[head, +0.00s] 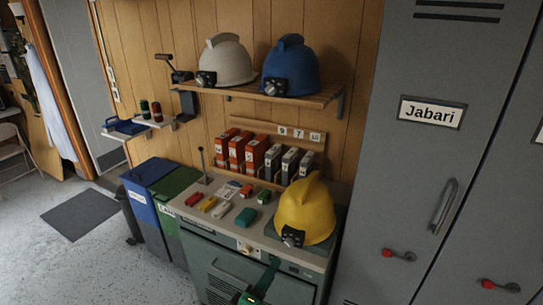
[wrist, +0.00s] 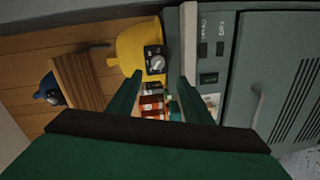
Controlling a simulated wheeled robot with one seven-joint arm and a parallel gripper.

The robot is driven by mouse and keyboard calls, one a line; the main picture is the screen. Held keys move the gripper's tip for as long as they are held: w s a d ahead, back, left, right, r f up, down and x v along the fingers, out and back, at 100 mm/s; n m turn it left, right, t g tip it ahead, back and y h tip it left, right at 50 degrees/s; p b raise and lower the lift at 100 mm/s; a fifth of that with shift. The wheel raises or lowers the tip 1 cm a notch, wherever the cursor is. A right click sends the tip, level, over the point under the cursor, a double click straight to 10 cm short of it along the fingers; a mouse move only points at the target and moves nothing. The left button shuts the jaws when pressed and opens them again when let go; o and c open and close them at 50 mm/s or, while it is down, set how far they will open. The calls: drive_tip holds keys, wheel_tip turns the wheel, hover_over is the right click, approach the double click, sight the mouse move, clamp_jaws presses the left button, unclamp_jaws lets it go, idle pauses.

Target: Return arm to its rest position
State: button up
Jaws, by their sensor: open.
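My gripper (head: 268,272) is low in the head view, in front of the grey-green cabinet (head: 240,268) and below its top edge. In the wrist view, its two green fingers (wrist: 160,78) stand apart with nothing held between them. The yellow helmet (head: 306,207) with a black headlamp sits on the right of the cabinet top. It also shows beyond the fingers in the wrist view (wrist: 130,45). Most of my arm is outside the head view.
Small coloured items, including a green one (head: 246,217), lie on the cabinet top. A wooden shelf (head: 243,92) above holds a white helmet (head: 226,62) and a blue helmet (head: 291,68). Grey lockers (head: 405,180) stand right, bins (head: 150,200) left. Open floor (head: 60,270) lies further left.

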drive_tip(key=s+a+f+m+y, duration=0.1)
drive_tip(key=s+f+y, duration=0.2)
drive_tip(key=s+f, duration=0.6)
drive_tip(key=s+a+f+m+y, duration=0.1)
drive_tip(key=s+f+y, duration=0.4)
drive_tip(key=s, duration=0.6)
drive_tip(key=s+d+r+m, duration=0.1)
drive_tip(key=s+m, duration=0.3)
drive_tip(key=s, duration=0.6)
drive_tip(key=s+d+r+m, duration=0.1)
drive_tip(key=s+r+m, duration=0.3)
drive_tip(key=s, duration=0.5)
drive_tip(key=shift+s+d, duration=0.3)
drive_tip(key=shift+s, duration=0.05)
drive_tip(key=shift+r, duration=0.1)
drive_tip(key=c, duration=0.4)
drive_tip(key=shift+o, duration=0.2)
drive_tip(key=shift+d+h, duration=0.1)
drive_tip(key=shift+h, duration=0.2)
